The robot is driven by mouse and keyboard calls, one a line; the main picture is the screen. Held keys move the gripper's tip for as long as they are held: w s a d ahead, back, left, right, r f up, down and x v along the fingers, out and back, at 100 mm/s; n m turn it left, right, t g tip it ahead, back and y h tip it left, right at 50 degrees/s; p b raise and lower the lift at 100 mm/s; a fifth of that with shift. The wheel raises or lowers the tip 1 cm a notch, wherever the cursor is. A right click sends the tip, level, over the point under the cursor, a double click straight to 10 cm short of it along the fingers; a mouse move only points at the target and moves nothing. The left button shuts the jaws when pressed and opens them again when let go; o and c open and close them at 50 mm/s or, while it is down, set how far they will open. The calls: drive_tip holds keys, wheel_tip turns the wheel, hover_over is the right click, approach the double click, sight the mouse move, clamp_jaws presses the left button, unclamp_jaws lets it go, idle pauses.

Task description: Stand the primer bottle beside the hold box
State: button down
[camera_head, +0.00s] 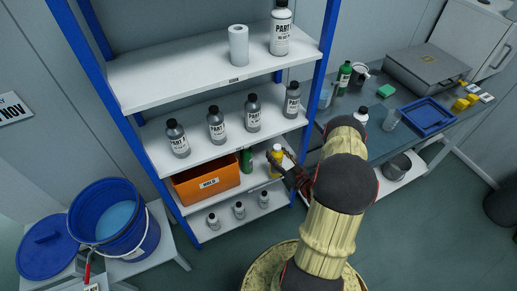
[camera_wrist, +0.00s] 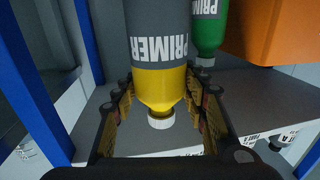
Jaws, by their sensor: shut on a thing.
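A yellow bottle (camera_wrist: 163,84) with a grey label reading PRIMER and a white cap is between the fingers of my gripper (camera_wrist: 162,98), which is shut on it. In the head view the yellow bottle (camera_head: 276,155) is upright at the right end of a lower shelf. My gripper (camera_head: 289,173) reaches it from the right. The orange hold box (camera_head: 207,182) is further left on that shelf. A green bottle (camera_head: 246,160) stands between them, beside the box; its label (camera_wrist: 207,8) also begins like PRIMER. I cannot tell whether the yellow bottle's base touches the shelf.
Blue posts (camera_head: 316,75) flank the shelf. Several grey bottles (camera_head: 216,124) stand on the shelf above, and small white bottles (camera_head: 238,209) below. The bench (camera_head: 375,140) with a blue tray (camera_head: 428,117) is at right. Little free shelf shows between the green and yellow bottles.

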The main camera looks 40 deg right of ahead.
sight(280, 163)
drive_tip(key=w+f+b, duration=0.3)
drive_tip(key=w, duration=0.7)
drive_tip(key=shift+w+d+f, duration=0.2)
drive_tip(key=shift+d, duration=0.25)
drive_tip(key=shift+f+b, duration=0.2)
drive_tip(key=shift+b, duration=0.2)
drive_tip(key=c, duration=1)
unclamp_jaws()
drive_tip(key=s+p, duration=0.1)
drive_tip(key=s, duration=0.3)
drive_tip(key=s+p, duration=0.1)
drive_tip(key=s, duration=0.3)
drive_tip(key=s+a+p, duration=0.1)
drive_tip(key=s, duration=0.3)
drive_tip(key=shift+r, duration=0.15)
